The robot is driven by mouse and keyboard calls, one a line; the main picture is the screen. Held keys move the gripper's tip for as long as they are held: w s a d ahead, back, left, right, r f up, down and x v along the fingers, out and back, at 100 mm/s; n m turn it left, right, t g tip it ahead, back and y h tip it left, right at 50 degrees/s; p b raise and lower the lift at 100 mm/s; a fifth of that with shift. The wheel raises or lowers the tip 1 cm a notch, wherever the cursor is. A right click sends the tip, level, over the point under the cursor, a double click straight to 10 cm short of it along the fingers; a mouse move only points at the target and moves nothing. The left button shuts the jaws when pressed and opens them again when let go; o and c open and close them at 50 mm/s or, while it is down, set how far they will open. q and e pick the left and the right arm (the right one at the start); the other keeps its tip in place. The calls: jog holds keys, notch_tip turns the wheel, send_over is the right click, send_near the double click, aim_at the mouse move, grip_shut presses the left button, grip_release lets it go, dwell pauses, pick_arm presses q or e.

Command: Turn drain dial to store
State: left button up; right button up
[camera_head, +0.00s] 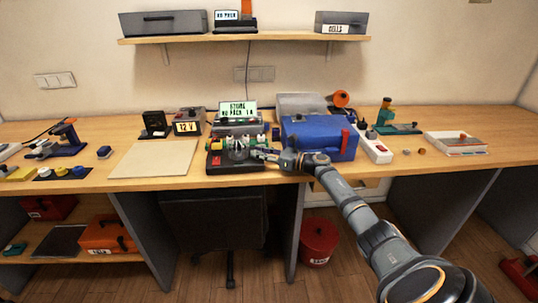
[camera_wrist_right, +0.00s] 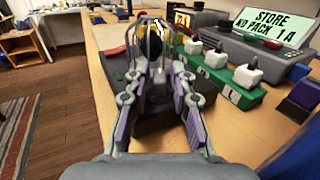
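A tester with a black base (camera_head: 238,168) and a clear part on top stands at the front of the bench, in the head view. My right gripper (camera_head: 262,154) reaches in over its right side. In the right wrist view my right gripper (camera_wrist_right: 155,45) has its fingers on both sides of a small dark knob-like part (camera_wrist_right: 154,66). I cannot tell whether the fingers press on it, or read any dial mark. A display (camera_wrist_right: 274,30) reads "STORE NO PACK 1A"; it also shows in the head view (camera_head: 238,108). My left gripper is not in view.
A green block with white switches (camera_wrist_right: 222,78) stands close beside the fingers. A blue case (camera_head: 312,138) and a white power strip (camera_head: 375,150) are to the right. A pale board (camera_head: 154,159) lies to the left.

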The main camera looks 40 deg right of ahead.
jog(key=v, duration=1.1)
jog(key=shift+s+d, duration=0.1)
jog(key=shift+s, duration=0.05)
